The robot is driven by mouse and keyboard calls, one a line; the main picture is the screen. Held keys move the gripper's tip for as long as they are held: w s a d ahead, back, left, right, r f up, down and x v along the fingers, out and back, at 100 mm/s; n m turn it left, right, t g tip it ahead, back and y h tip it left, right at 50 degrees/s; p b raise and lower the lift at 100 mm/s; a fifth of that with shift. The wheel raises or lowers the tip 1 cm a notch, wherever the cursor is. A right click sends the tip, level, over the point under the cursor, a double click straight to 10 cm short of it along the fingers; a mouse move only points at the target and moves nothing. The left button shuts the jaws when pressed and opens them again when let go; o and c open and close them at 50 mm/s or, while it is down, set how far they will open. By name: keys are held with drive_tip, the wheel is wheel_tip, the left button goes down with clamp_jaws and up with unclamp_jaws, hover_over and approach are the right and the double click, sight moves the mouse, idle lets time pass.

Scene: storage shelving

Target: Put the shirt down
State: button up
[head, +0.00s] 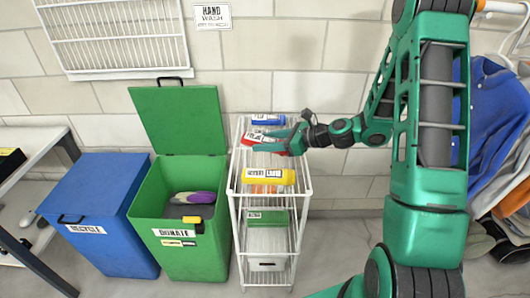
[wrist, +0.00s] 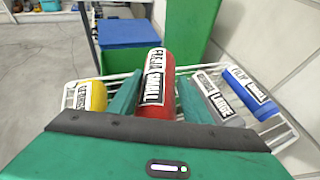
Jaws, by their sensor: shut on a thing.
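My gripper (head: 268,139) is shut on a rolled red shirt with a white label. In the wrist view the red shirt (wrist: 169,78) sits between the two green fingers, its label reading FREJA SMALL. In the head view the gripper reaches from the right over the top level of a white wire rack (head: 233,187). The fingers partly cover the shirt there. I cannot tell whether the shirt touches the rack. A yellow roll (head: 250,178) lies nearer on the rack top and a blue roll (head: 264,119) lies at the back. A grey roll (wrist: 212,94) labelled LARGE shows beside the right finger.
Left of the rack is an open green DONATE bin (head: 178,257) with a purple item inside, its lid raised. A closed blue RECYCLE bin (head: 88,190) stands further left. Clothes (head: 487,120) hang at the right. Floor between the rack and the clothes is clear.

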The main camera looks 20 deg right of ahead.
sight(268, 157)
drive_tip(key=shift+w+d+f, duration=0.5)
drive_tip(key=shift+d+f, duration=0.05)
drive_tip(key=shift+d, duration=0.15)
drive_tip(key=shift+f, duration=1.95)
drive_tip(key=o, duration=1.1)
drive_tip(key=shift+o, duration=0.2)
